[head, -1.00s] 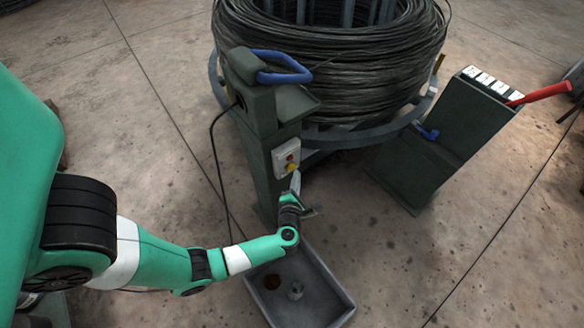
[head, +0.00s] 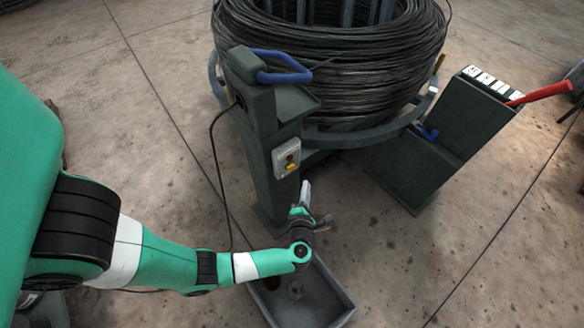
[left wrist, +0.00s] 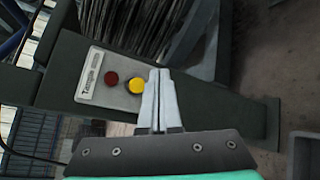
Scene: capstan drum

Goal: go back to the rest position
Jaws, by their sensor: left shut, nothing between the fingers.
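My left gripper (head: 305,192) is shut and empty. In the head view it is just below the control box (head: 287,157) on the dark green post (head: 272,195) and above the grey tray (head: 335,300). In the left wrist view the shut fingers (left wrist: 160,100) point toward the post, with the control box (left wrist: 105,80), its red button (left wrist: 111,78) and its yellow button (left wrist: 135,86) just beyond. My right gripper is not in view.
A large coil of dark wire (head: 330,75) stands behind the post. A blue handle (head: 285,68) tops the post. A second green stand (head: 440,145) with a red lever (head: 540,93) is at the right. The floor at the lower right is clear.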

